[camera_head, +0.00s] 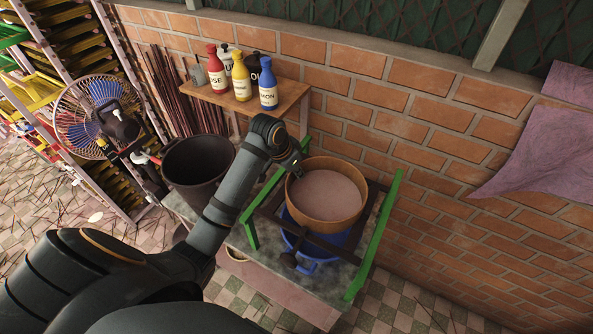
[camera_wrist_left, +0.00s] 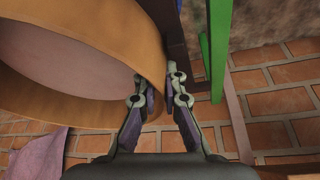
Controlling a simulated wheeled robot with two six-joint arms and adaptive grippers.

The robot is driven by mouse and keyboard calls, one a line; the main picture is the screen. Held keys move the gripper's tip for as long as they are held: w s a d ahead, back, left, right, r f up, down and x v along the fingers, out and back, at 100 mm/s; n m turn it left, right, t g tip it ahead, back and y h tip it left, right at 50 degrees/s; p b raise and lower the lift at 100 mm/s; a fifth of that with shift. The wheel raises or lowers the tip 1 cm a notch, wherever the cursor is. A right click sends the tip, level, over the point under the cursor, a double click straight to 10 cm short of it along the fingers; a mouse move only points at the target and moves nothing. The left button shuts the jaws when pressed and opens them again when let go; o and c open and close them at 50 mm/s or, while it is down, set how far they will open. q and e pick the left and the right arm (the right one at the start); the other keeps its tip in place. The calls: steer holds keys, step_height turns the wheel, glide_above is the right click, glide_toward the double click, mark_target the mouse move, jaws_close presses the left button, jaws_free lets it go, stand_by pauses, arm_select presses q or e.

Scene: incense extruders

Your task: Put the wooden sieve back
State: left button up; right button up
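The wooden sieve (camera_head: 354,216) is a round tan hoop with a pale pinkish mesh. In the head view it sits over a blue tub (camera_head: 334,243), at the green-and-dark frame on the bench. My left gripper (camera_head: 296,168) is at the sieve's upper left rim. The sieve also fills the upper left of the left wrist view (camera_wrist_left: 152,38). There the left gripper's fingers (camera_wrist_left: 158,84) converge on either side of the sieve wall, one inside and one outside, and appear closed on it. Contact is not fully clear. My right gripper is not in view.
Green rails (camera_head: 377,235) flank the sieve. A dark bin (camera_head: 200,165) stands to its left. A wooden shelf (camera_head: 291,97) with several bottles is on the brick wall behind. A fan (camera_head: 95,115) stands far left. A purple cloth (camera_head: 545,155) hangs at right.

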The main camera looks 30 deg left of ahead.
arm_select(q)
steer(key=o, duration=0.4)
steer(key=shift+c, duration=0.2)
steer(key=v, duration=1.2)
